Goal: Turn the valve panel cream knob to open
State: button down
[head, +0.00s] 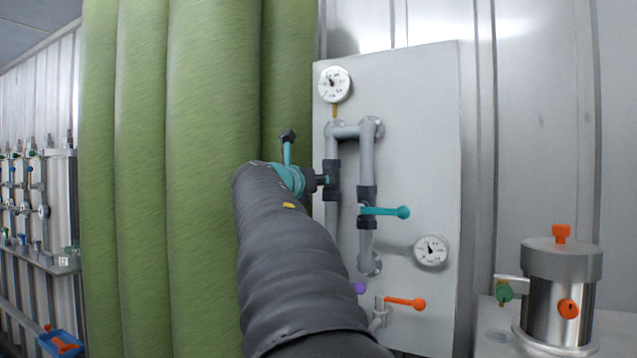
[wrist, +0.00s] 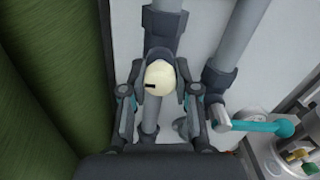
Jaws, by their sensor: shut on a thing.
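The cream knob (wrist: 159,78) is round with a short dark mark on its left side. It sits on a dark valve body on a grey pipe in the wrist view. My gripper (wrist: 160,92) has a finger on each side of the knob and is shut on it. In the head view my gripper (head: 318,180) reaches the dark valve body (head: 332,181) on the left pipe of the valve panel (head: 425,100). My own arm and gripper hide the knob there.
A teal lever (head: 386,211) and an orange lever (head: 405,302) stick out nearby, with a gauge (head: 430,250) between them. Green vertical cylinders (head: 210,120) stand close on the left. A metal vessel (head: 558,290) stands at the lower right.

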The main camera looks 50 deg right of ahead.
dwell(0.3)
jog(key=c, duration=0.8)
grip_release()
jog(key=shift+c, duration=0.2)
jog(key=v, duration=1.2)
